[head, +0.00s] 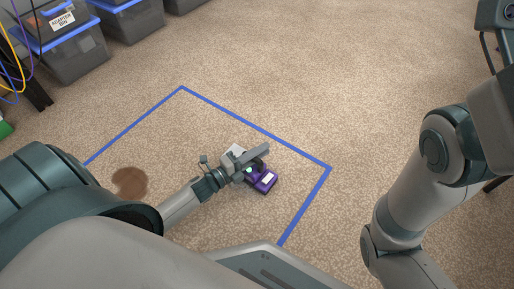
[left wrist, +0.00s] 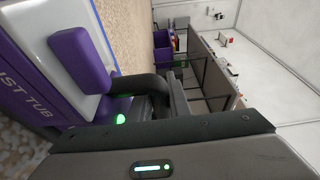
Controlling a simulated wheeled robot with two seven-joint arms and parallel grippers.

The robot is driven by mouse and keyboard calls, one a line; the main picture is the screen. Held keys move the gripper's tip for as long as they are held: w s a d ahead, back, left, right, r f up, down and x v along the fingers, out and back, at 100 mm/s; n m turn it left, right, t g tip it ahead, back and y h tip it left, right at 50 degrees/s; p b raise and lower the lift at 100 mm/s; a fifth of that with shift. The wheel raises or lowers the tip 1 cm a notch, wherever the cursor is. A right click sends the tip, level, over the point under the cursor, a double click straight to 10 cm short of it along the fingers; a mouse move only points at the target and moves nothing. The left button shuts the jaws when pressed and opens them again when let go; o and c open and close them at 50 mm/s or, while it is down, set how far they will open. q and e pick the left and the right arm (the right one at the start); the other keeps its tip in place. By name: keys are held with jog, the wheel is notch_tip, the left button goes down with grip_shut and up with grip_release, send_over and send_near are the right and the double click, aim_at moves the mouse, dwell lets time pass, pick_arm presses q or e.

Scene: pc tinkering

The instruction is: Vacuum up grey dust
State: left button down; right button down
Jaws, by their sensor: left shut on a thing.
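A purple and white handheld vacuum (head: 263,181) is low over or on the carpet inside a blue-outlined square; I cannot tell if it touches. My left gripper (head: 252,163) is shut on it. In the left wrist view its purple and white body (left wrist: 83,58) fills the left side, with the letters "ST TUB" and a black handle (left wrist: 150,86). No clearly grey dust shows. A brown round patch (head: 130,183) lies on the carpet left of the vacuum, partly behind my left arm. My right arm is at the right, but I cannot make out its gripper.
The blue outline (head: 258,127) lies flat on the beige carpet. Grey bins with blue rims (head: 72,52) and coloured cables (head: 14,62) are at the upper left. The carpet beyond the outline is clear. The left wrist view shows grey furniture (left wrist: 208,78) by white walls.

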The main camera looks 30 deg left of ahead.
pick_arm(q)
jog(key=shift+s+d+f+p, duration=0.15)
jog(key=shift+d+p, duration=0.1)
jog(key=shift+d, duration=0.85)
jog(key=shift+s+d+f+p, duration=0.15)
jog(key=shift+d+p, duration=0.1)
jog(key=shift+d, duration=0.85)
jog(key=shift+a, duration=0.15)
